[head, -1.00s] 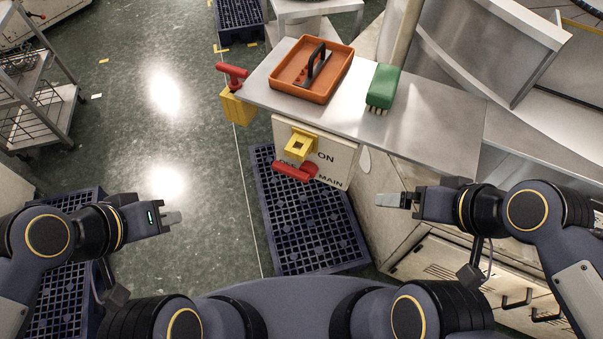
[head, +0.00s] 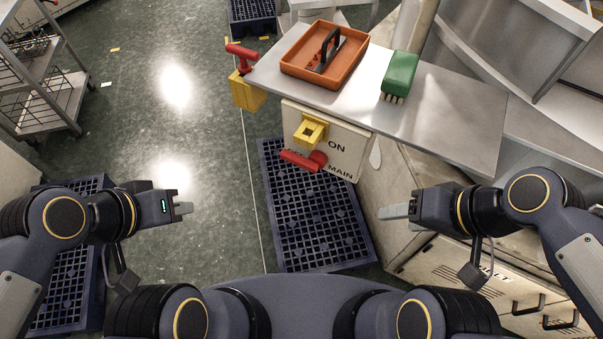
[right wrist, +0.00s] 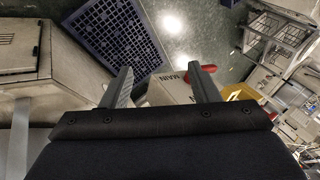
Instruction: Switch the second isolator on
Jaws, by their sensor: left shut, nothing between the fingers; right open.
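A white panel (head: 347,150) lettered ON and MAIN is on the front of the steel bench. It carries a yellow bracket (head: 311,131) with a red handle (head: 302,160) below it, lying roughly sideways. Another red handle (head: 241,54) stands above a yellow box (head: 248,92) at the bench's left end. I cannot tell which isolator is the second. My left gripper (head: 184,208) is shut and empty, left of the panel. My right gripper (head: 396,211) is open and empty, right of the panel and apart from it. The right wrist view shows the MAIN red handle (right wrist: 202,75) beyond its fingers.
An orange tray (head: 292,72) with a black-handled tool and a green brush (head: 399,73) lie on the bench top (head: 450,115). A dark blue grated mat (head: 312,225) lies on the floor below the panel.

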